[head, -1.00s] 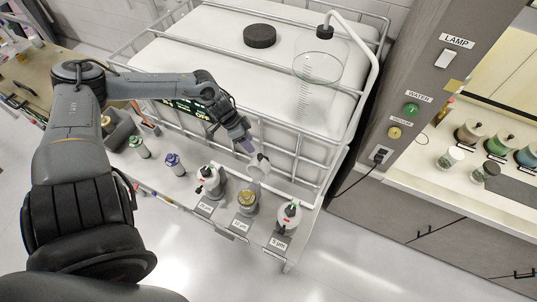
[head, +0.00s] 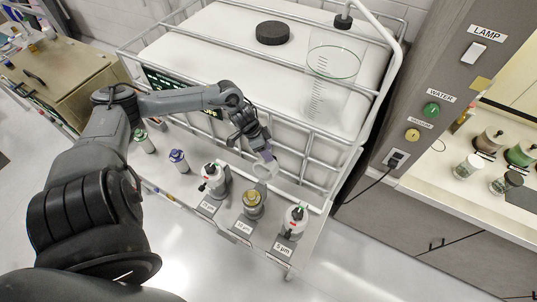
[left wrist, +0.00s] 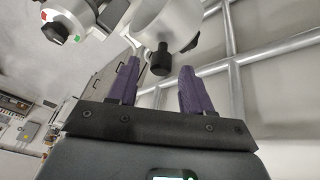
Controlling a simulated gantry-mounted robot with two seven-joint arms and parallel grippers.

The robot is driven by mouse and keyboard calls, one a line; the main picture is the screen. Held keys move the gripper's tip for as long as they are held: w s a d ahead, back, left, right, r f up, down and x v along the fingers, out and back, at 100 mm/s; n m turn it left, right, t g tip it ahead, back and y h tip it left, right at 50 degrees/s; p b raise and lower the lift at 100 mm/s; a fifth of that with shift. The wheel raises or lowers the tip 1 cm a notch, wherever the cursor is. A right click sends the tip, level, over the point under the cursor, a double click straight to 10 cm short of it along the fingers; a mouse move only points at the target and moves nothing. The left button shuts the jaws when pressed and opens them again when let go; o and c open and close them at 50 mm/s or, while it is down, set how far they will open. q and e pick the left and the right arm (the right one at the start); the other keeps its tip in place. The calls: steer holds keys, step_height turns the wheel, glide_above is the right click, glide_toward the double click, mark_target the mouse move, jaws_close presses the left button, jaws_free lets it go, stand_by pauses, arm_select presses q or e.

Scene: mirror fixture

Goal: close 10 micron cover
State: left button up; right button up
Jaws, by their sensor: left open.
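The middle of three small fixtures on the white ledge has a gold-coloured top (head: 252,200); the label in front of it appears to read 10 µm. Its pale round cover (head: 265,171) stands raised behind it, so the fixture is open. My left gripper (head: 267,155) is just behind and above this cover, with its purple fingers open. In the left wrist view, a black knob (left wrist: 160,60) on a silver-white part shows beyond and between the parted fingertips (left wrist: 160,68). I see no grip on it, and contact cannot be told. My right gripper is not in view.
A closed fixture with a white top (head: 213,177) stands left of the middle one, and the 5 µm fixture (head: 296,219) right. A white tank in a metal cage (head: 330,150) is close behind. Bottles (head: 178,160) stand farther left. The floor in front is clear.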

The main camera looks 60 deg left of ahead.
arm_select(q)
steer(key=shift+x, duration=1.05)
jaws_close()
